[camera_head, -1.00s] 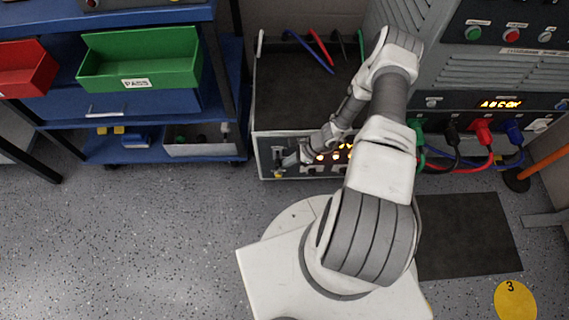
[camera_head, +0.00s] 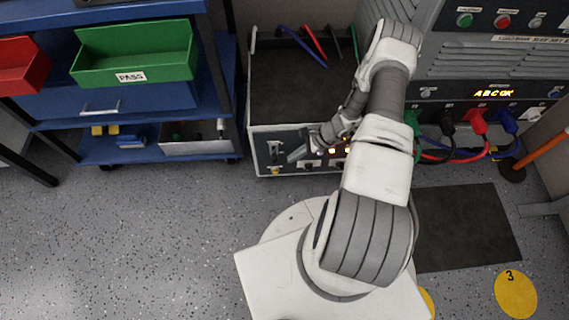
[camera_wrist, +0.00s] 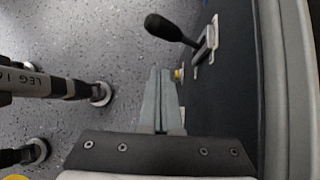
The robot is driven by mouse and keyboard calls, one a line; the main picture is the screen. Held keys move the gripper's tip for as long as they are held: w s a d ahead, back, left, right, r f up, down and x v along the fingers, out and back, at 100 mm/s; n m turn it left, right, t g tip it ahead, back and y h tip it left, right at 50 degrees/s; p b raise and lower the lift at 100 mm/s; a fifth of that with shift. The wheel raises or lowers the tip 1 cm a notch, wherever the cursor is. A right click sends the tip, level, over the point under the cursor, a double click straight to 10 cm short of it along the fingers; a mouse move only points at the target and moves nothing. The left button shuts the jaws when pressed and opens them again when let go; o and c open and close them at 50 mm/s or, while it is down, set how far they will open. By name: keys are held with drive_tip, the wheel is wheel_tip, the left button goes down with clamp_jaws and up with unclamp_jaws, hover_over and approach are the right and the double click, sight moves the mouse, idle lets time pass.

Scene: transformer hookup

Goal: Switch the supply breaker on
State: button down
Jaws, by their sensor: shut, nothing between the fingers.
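The supply breaker looks to be the lever switch (camera_head: 274,153) at the left end of the low cabinet's front panel. In the wrist view its black-knobbed lever (camera_wrist: 172,29) sticks out from a pale slotted plate, pointing left in the picture. My gripper (camera_head: 293,157) is just right of the switch in the head view. In the wrist view my gripper (camera_wrist: 163,72) is shut and empty, its fingertips below the lever in the picture, with a visible gap to it. I cannot tell whether the lever stands at on or off.
The low cabinet (camera_head: 290,95) carries coloured leads at its back. A tall grey unit (camera_head: 470,60) at right has a lit display and plugged cables. A blue shelf (camera_head: 115,150) with a green bin (camera_head: 135,55) stands left. Labelled legs (camera_wrist: 50,87) show in the wrist view.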

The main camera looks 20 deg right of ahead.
drive_tip(key=shift+w+d+r+p, duration=0.15)
drive_tip(key=shift+w+d+r, duration=0.1)
drive_tip(key=shift+d+r, duration=0.55)
drive_tip(key=shift+w+d+r+p, duration=0.15)
drive_tip(key=shift+w+d+r, duration=0.1)
drive_tip(key=shift+d+r, duration=0.45)
drive_tip(key=shift+s+d+f, duration=0.15)
drive_tip(key=shift+f, duration=0.05)
